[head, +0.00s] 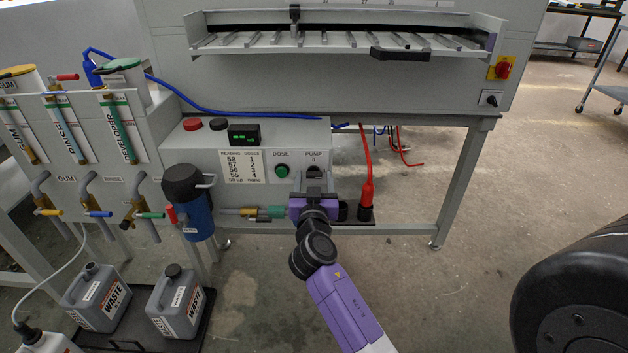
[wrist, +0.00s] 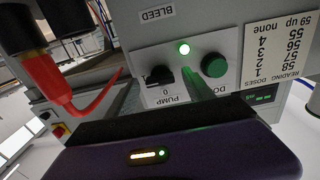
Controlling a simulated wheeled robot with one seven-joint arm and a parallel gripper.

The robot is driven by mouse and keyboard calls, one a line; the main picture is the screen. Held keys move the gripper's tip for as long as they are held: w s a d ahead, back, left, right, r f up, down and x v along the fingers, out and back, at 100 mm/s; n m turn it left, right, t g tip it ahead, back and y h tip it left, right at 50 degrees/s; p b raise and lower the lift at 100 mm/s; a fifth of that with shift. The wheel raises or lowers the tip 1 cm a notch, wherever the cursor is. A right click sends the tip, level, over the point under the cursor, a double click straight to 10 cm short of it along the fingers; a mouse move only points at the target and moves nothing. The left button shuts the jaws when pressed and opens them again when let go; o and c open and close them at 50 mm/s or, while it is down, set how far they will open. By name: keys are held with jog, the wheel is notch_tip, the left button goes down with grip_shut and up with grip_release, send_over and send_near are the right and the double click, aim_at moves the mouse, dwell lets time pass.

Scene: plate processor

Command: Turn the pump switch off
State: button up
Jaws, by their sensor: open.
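The pump switch (head: 314,172) is a small black switch under the PUMP label and a 0 mark, on the front of the grey control box in the head view. In the wrist view, which is upside down, the switch (wrist: 160,75) shows near the PUMP and 0 lettering. A small lamp (wrist: 184,48) near it glows green. My gripper (head: 314,191) is just in front of and below the switch, open and empty. In the wrist view my gripper (wrist: 165,102) points at the panel, apart from the switch as far as I can tell.
The green DOSE button (head: 282,171) is just left of the switch, with a readings label (head: 241,167) beyond it. A red tube (head: 366,170) stands right of the box. A blue filter (head: 192,203) and brass fittings (head: 245,211) are at lower left.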

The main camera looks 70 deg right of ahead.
jog(key=shift+d, duration=0.15)
grip_shut()
jog(key=shift+w, duration=0.1)
jog(key=n, duration=0.4)
jog(key=shift+n+p, duration=0.35)
jog(key=shift+n, duration=0.05)
jog(key=n+p, duration=0.1)
jog(key=n, duration=0.3)
jog(key=shift+r+n, duration=0.15)
jog(key=shift+n, duration=0.15)
jog(key=n+p, duration=0.2)
jog(key=n, duration=0.2)
jog(key=shift+w+n, duration=0.1)
jog(key=shift+n, duration=0.2)
jog(key=shift+n+p, duration=1.05)
jog(key=shift+n, duration=0.95)
